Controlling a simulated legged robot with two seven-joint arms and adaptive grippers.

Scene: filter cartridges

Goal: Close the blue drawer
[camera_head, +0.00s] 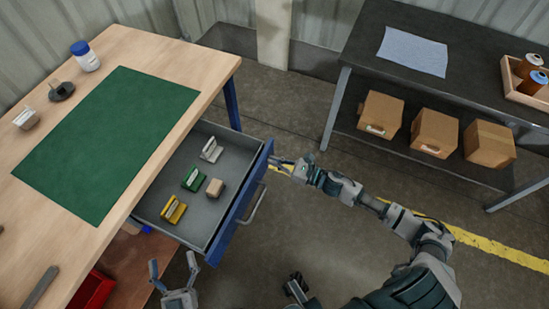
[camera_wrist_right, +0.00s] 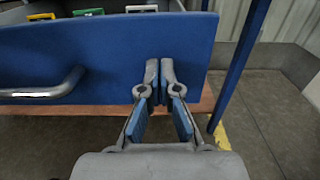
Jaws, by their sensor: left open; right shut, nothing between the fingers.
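The blue drawer (camera_head: 240,203) is pulled out from under the wooden workbench, with a grey interior and a metal bar handle (camera_head: 254,204). Its blue front (camera_wrist_right: 110,50) and the handle (camera_wrist_right: 45,88) also fill much of the right wrist view. My right gripper (camera_head: 278,162) is shut and empty, its tips at the drawer front near the far end, right of the handle in the wrist view (camera_wrist_right: 160,75); whether they touch is hard to tell. My left gripper (camera_head: 173,274) is open and empty, below the drawer's near corner.
The drawer holds a white-grey item (camera_head: 211,150), a green item (camera_head: 193,179), a yellow item (camera_head: 174,210) and a tan block (camera_head: 215,187). A green mat (camera_head: 110,140) lies on the workbench (camera_head: 130,50). A dark table (camera_head: 450,70) stands at right, with boxes below.

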